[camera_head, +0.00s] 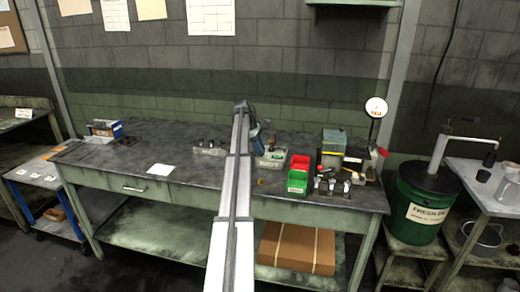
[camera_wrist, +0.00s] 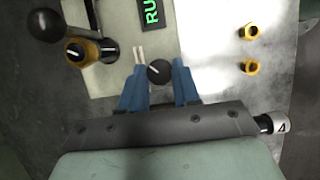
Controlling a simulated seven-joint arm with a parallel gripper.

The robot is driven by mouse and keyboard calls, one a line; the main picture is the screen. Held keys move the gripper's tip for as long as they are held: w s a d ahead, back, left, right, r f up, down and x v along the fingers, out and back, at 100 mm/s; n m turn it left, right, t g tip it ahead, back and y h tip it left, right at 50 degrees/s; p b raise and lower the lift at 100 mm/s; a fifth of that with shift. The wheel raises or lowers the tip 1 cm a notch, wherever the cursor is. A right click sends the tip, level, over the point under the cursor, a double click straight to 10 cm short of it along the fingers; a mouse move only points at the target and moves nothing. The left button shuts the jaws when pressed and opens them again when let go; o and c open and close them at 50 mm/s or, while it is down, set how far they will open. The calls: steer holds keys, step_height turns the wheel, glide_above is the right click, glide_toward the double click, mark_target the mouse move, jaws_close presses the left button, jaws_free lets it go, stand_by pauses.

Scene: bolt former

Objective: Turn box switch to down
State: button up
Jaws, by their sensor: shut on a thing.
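The box switch (camera_wrist: 158,72) is a round black knob with a short white mark, on a pale panel in the wrist view. The mark lies toward the knob's upper left. My gripper (camera_wrist: 160,84) has its two blue fingers on either side of the knob and is shut on it. The fingers hide part of the knob's sides. In the head view I cannot make out the switch or my fingers.
In the wrist view, a black ball-ended lever (camera_wrist: 45,25) and a yellow-ringed selector (camera_wrist: 82,52) are left of the knob. A green lit sign (camera_wrist: 151,12) is above. Two yellow fittings (camera_wrist: 250,66) are at right. In the head view, a workbench (camera_head: 150,188) carries bins.

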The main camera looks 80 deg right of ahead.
steer(key=o, duration=1.1)
steer(key=shift+c, duration=0.2)
steer(key=v, duration=1.4)
steer(key=shift+f, duration=0.1)
